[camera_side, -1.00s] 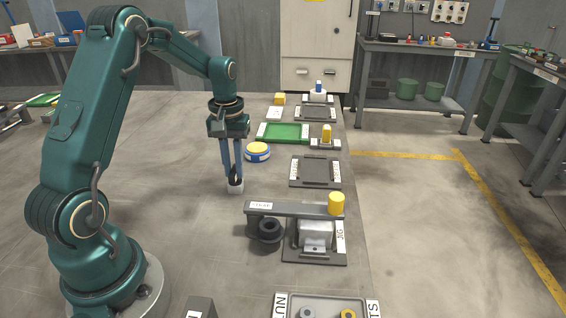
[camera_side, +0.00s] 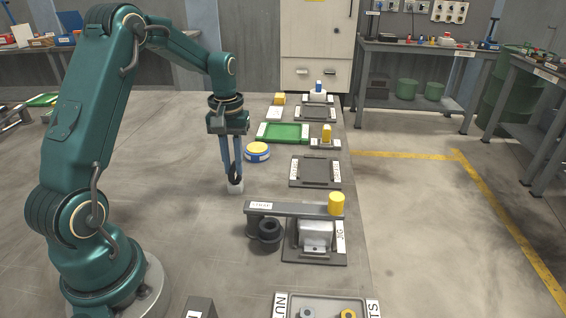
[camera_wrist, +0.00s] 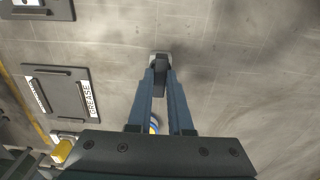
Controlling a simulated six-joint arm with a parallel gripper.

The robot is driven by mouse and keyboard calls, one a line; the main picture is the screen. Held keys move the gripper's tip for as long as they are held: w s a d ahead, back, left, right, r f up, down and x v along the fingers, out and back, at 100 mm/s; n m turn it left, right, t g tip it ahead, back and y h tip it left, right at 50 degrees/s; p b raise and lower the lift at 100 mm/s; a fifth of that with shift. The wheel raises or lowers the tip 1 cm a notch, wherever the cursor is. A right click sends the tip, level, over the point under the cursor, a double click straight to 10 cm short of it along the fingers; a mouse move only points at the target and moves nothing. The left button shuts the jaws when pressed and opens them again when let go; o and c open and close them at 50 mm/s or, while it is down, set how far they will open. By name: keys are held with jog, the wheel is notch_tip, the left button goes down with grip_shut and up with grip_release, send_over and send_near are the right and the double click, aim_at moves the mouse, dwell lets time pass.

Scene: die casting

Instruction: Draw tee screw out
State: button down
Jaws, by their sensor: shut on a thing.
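My gripper (camera_side: 235,180) points straight down over the bare tabletop, left of the jig. Its two blue-grey fingers are shut on a small dark piece that looks like the tee screw (camera_wrist: 160,63). A small pale grey block (camera_side: 235,188) sits at the fingertips. It also shows in the wrist view just beyond the dark piece (camera_wrist: 157,54). Whether the screw is still inside the block is too small to tell. The screw's lower part is hidden.
A grey strap (camera_side: 290,208) with a yellow knob (camera_side: 336,203) lies across the jig (camera_side: 318,258). A black ring-shaped part (camera_side: 267,230) stands beside it. A blue and yellow round tin (camera_side: 257,152) and a grease tray (camera_side: 316,172) are near. Bare table lies around my gripper.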

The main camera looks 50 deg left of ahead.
jog(key=shift+r, duration=0.3)
jog(key=shift+r, duration=1.4)
